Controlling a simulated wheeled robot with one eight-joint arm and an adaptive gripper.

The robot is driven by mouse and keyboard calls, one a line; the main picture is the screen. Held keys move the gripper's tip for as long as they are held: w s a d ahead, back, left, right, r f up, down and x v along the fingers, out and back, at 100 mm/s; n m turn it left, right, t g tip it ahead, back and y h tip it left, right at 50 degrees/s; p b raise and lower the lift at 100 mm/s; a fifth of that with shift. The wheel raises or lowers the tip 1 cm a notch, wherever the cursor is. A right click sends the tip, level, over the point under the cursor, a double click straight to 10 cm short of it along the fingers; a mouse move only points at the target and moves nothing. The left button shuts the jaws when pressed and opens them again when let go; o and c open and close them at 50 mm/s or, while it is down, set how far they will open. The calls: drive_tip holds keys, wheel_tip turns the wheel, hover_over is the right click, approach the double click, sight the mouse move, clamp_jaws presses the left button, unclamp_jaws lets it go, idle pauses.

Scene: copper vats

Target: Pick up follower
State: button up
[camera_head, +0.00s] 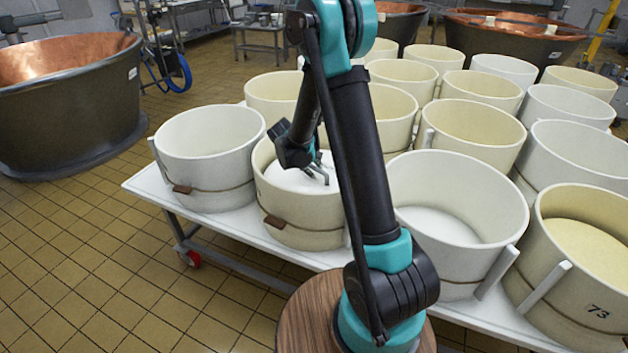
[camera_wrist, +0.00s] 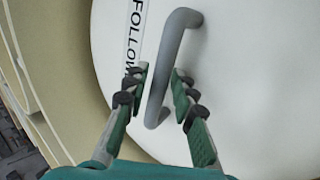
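The follower (camera_wrist: 250,80) is a white round disc with a grey bar handle (camera_wrist: 172,60) and printed lettering that reads in part "FOLLOW". In the head view the follower (camera_head: 296,180) lies inside a cream round mould (camera_head: 290,232) near the front left of the table, partly hidden by my arm. My gripper (camera_wrist: 161,80) is open, with one finger on each side of the handle. A gap shows between the handle and the right finger; the left finger is close to the handle, and I cannot tell whether it touches. In the head view my gripper (camera_head: 320,172) is down inside the mould.
Several cream and white moulds crowd the white table (camera_head: 150,190). An empty-looking white mould (camera_head: 212,150) stands to the left, and a larger white one (camera_head: 455,215) to the right. A copper vat (camera_head: 65,100) stands at far left. Tiled floor at the left is clear.

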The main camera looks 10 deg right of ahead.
clamp_jaws()
drive_tip(key=shift+r, duration=0.15)
idle(0.5)
